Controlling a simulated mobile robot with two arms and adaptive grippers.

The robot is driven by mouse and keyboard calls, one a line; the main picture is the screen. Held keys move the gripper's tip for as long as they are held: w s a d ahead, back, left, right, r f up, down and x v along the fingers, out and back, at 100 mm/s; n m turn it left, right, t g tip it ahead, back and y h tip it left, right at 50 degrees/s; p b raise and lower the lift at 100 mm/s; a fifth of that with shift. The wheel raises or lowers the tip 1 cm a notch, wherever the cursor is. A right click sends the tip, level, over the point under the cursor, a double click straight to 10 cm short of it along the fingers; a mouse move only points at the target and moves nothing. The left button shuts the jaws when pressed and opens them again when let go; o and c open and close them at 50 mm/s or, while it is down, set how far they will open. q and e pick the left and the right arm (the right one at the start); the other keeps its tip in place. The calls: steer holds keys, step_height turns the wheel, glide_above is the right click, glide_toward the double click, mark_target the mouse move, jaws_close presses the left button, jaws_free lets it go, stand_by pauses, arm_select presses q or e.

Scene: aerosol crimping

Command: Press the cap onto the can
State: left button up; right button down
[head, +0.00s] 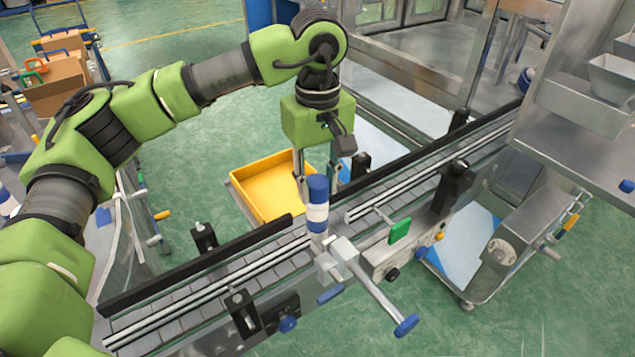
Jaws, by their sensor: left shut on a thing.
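The can (317,226), white with a blue band, stands upright on the conveyor beside a grey clamp block (337,258). The blue cap (317,188) sits at the top of the can, in line with it. Whether it is fully seated cannot be told from here. My left gripper (316,182) comes down from above, with a finger on each side of the blue cap, and is shut on it. The fingertips are partly hidden behind the cap and can. My right gripper is not in view.
The conveyor (190,308) runs diagonally, with dark side rails and black brackets. A yellow tray (268,190) lies behind it. A lever with a blue knob (406,325) juts out in front of the clamp. A green block (400,230) and steel machinery (585,105) stand to the right.

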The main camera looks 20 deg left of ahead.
mark_target(318, 181)
arm_select(q)
steer(key=o, duration=0.8)
steer(key=o, duration=0.5)
steer(key=shift+r, duration=0.15)
steer(key=shift+r+p, duration=2)
steer(key=shift+r, duration=1.4)
steer(key=shift+c, duration=0.2)
